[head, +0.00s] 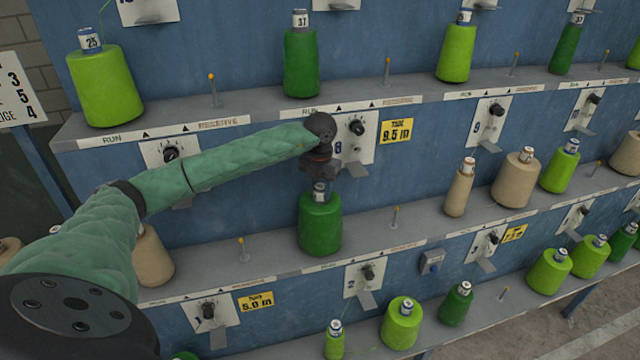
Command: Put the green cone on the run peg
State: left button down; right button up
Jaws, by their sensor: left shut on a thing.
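A dark green cone (320,222) is upright at the middle shelf, its white-and-blue tube top just under my left gripper (320,183). The gripper is shut on the tube top from above. The cone's base is near the front of the shelf (360,233), above the end of the label strip where the run mark is. I cannot tell whether it touches the shelf. Any run peg under it is hidden by the cone. A bare reserve peg (395,217) with an orange tip stands to its right. My right gripper is not in view.
Light green cones (105,88), another dark green cone (301,62) and beige cones (459,188) stand on the shelves around. A yellow tag (396,131) and a dial plate (357,137) are on the blue panel near my left gripper. Another bare peg (241,250) stands left of the held cone.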

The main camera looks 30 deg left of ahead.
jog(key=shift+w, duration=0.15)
pick_arm(q)
jog(key=c, duration=0.9)
grip_release()
jog(key=shift+r, duration=0.1)
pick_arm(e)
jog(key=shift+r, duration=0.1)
pick_arm(q)
jog(key=shift+r+b, duration=0.1)
jog(key=shift+b, duration=0.2)
notch_tip(320, 180, up, 6)
jog(key=b, duration=0.3)
jog(key=shift+b, duration=0.3)
notch_tip(320, 180, up, 4)
jog(key=shift+f+b, duration=0.25)
jog(key=shift+b, duration=0.5)
jog(key=shift+r+b, duration=0.3)
jog(key=shift+r, duration=0.8)
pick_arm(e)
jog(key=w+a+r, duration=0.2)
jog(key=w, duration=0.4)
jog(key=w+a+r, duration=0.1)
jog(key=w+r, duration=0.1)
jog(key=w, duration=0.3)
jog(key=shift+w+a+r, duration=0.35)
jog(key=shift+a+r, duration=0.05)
